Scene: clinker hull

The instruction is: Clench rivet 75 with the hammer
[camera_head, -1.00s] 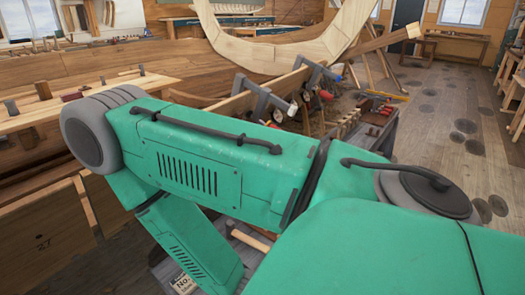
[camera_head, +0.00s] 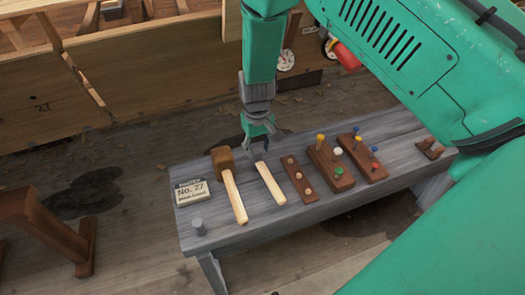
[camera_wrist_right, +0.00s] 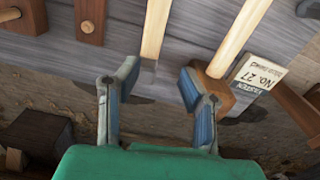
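A pale-handled tool (camera_head: 270,183) lies on the grey bench (camera_head: 290,215); its head end is close under my right gripper and I cannot make out its head, so I cannot confirm it is the hammer. Its handle (camera_wrist_right: 156,28) also shows in the wrist view. Left of it lies a mallet with a brown wooden head (camera_head: 222,160) and pale handle. My right gripper (camera_head: 257,147) is open and empty, pointing down above the bench's far edge. In the wrist view its fingers (camera_wrist_right: 158,80) are spread apart, the right one overlapping the mallet head (camera_wrist_right: 218,92). Rivet 75 cannot be made out. My left gripper is out of view.
Brown blocks with coloured pegs (camera_head: 330,167) sit right of the handles. Wooden hull planking (camera_head: 110,85) rises behind. A brown wooden stand (camera_head: 45,228) is at left.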

